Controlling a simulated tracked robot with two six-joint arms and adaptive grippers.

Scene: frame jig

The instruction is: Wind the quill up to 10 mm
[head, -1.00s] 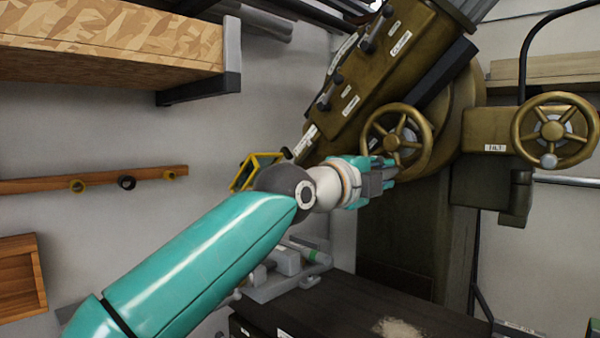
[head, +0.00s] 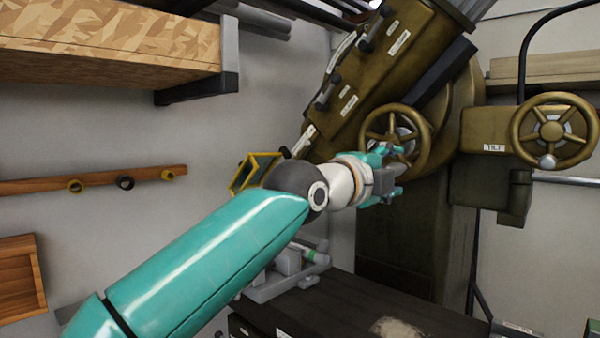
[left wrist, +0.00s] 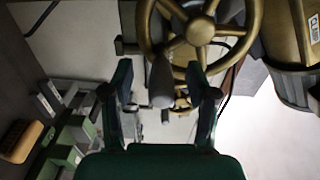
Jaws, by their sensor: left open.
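The quill handwheel (head: 395,138) is a brass-coloured spoked wheel on the tilted machine head. In the left wrist view the wheel (left wrist: 200,28) fills the top middle, with its grey handle (left wrist: 161,82) pointing toward the camera. My left gripper (head: 392,172) is at the lower part of this wheel in the head view. In the left wrist view its two fingers (left wrist: 167,92) are spread, with the handle's end between them and gaps on both sides. The quill itself and any depth scale cannot be made out. My right gripper is not in view.
A second handwheel (head: 555,130), beside a TILT label, is at the right. The dark machine table (head: 350,310) lies below. A wooden shelf (head: 110,45) is at upper left, and a peg rail (head: 95,180) runs along the wall.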

